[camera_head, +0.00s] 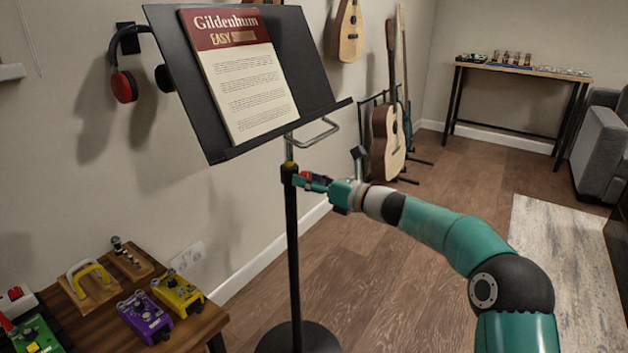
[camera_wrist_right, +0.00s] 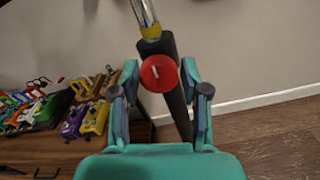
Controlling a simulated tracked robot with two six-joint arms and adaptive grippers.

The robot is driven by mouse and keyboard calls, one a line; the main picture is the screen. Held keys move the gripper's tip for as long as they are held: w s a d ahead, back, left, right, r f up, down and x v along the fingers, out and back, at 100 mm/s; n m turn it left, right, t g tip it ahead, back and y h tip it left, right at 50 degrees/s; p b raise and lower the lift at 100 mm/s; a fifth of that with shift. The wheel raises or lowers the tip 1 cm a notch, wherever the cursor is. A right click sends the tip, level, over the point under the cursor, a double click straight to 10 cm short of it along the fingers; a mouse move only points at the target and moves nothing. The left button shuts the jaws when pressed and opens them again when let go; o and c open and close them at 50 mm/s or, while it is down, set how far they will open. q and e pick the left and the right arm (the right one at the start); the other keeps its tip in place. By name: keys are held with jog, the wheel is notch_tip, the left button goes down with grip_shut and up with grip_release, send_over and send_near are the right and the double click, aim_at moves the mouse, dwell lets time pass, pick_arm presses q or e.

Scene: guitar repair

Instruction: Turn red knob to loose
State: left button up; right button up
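The red knob (camera_wrist_right: 158,73) is a round disc with a short white mark on its face. It sits on the black pole of the music stand (camera_wrist_right: 178,105), just below the chrome rod with a brass-coloured collar. In the head view the knob (camera_head: 305,175) is partly hidden by my right gripper (camera_head: 312,182), which reaches it from the right. My left gripper is not in view.
The stand's black tray (camera_head: 318,108) holds a songbook (camera_head: 245,85) above the gripper. A low wooden table (camera_head: 195,335) with colourful pedals (camera_head: 145,315) is at lower left. Guitars (camera_head: 388,140) stand behind.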

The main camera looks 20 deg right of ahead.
jog(key=c, duration=0.5)
jog(key=shift+d, duration=0.55)
jog(key=shift+c, duration=0.8)
jog(key=shift+a, duration=0.35)
